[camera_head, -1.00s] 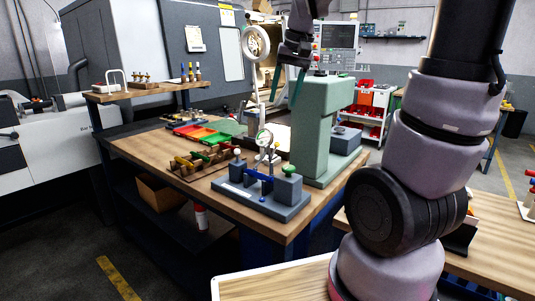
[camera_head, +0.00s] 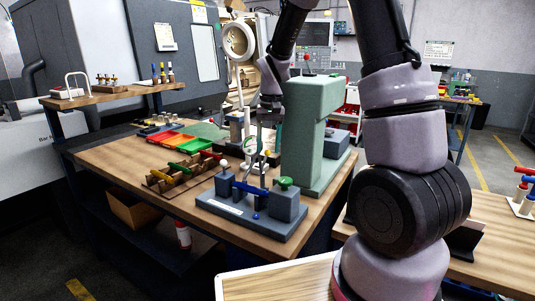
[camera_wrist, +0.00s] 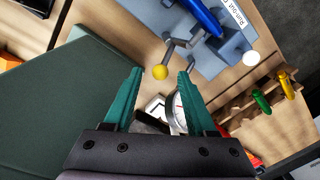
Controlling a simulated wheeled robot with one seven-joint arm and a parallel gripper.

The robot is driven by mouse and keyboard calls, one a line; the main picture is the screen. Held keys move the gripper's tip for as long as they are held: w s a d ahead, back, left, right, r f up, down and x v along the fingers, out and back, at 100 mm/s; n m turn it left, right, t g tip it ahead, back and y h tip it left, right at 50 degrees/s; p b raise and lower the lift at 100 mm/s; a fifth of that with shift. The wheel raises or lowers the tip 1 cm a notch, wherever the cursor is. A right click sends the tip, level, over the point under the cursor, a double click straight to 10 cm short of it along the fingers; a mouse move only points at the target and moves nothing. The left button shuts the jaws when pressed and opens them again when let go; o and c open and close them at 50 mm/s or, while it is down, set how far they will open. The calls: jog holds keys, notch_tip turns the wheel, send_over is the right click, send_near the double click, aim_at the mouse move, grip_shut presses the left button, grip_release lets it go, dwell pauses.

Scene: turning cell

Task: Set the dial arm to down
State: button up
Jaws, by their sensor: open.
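In the head view the knob (camera_head: 267,153) stands above the fixture base (camera_head: 240,222), so the arm looks raised. A round white dial (camera_wrist: 179,112) shows beside the right finger in the wrist view. My gripper (camera_wrist: 160,77) is open with teal fingers. In the head view my gripper (camera_head: 266,122) is above the fixture, partly hidden.
A tall green column (camera_head: 308,130) stands close to the right of my gripper. A wooden rack with coloured handles (camera_head: 178,172) lies to the left. Red, orange and green trays (camera_head: 163,140) are behind it. A magnifier lamp (camera_head: 239,41) rises at the back.

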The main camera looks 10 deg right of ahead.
aim_at(267, 151)
jog(key=shift+a+f, duration=0.1)
jog(key=shift+f, duration=1.4)
grip_shut()
dwell(0.4)
